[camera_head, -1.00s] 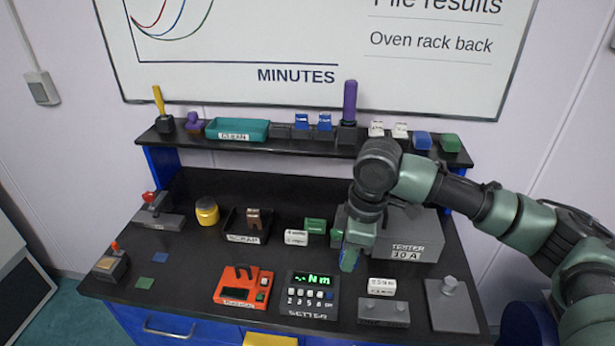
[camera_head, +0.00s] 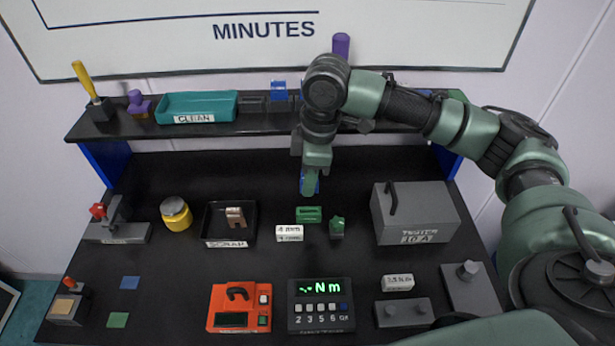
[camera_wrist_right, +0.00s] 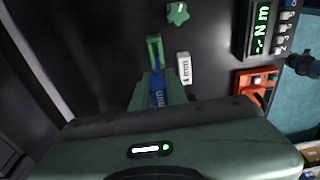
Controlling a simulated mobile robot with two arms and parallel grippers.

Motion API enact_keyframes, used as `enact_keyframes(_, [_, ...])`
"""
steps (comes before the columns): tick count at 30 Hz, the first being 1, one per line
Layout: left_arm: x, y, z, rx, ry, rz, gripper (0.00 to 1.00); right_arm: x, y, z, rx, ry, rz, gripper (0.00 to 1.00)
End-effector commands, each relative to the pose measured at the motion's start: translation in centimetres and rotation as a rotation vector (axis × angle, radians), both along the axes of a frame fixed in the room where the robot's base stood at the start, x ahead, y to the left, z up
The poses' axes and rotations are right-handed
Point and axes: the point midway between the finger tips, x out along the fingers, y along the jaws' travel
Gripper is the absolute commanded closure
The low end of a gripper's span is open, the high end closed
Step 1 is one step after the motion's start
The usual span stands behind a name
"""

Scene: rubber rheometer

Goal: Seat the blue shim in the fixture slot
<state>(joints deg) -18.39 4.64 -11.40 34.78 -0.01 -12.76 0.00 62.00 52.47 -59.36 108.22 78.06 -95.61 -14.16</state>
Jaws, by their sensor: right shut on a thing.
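My right gripper (camera_head: 312,178) points down and is shut on the blue shim (camera_head: 310,186), above the bench behind a small green block (camera_head: 309,214). In the right wrist view the shim (camera_wrist_right: 158,92) stands between the green fingers (camera_wrist_right: 158,98), and the green block (camera_wrist_right: 153,48) appears just beyond them with a dark opening. The shim looks apart from the block in the head view. A white "4 mm" label block (camera_head: 289,233) stands in front of the green block. Which piece is the fixture is not marked. My left gripper is not in view.
A green knob-like piece (camera_head: 337,227) stands right of the green block. The grey tester (camera_head: 418,207) is further right, and the black scrap tray (camera_head: 210,218) is left. The setter (camera_head: 320,306) and orange device (camera_head: 239,307) are in front. The shelf (camera_head: 270,130) runs behind.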

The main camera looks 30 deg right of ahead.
Motion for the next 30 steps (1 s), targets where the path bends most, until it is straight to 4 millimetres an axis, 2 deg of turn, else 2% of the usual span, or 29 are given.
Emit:
enact_keyframes(4, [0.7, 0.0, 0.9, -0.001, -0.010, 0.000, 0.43, 0.0, -0.1, 0.3, 0.001, 0.000, 0.000, 1.00])
enact_keyframes(7, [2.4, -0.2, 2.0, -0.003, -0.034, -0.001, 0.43, -0.1, -0.2, 0.5, 0.002, 0.001, 0.001, 1.00])
enact_keyframes(11, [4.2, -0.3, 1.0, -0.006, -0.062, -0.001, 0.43, -0.1, -0.2, -1.6, 0.001, 0.000, 0.001, 1.00])
enact_keyframes(14, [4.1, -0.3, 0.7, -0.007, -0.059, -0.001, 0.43, -0.1, -0.1, -2.5, 0.002, 0.000, 0.001, 1.00])
enact_keyframes(21, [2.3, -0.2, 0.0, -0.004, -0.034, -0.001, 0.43, 0.0, -0.1, -4.6, 0.002, -0.001, 0.000, 1.00])
enact_keyframes(30, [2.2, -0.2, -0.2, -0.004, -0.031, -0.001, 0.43, 0.0, -0.2, -5.7, 0.002, -0.001, 0.001, 1.00])
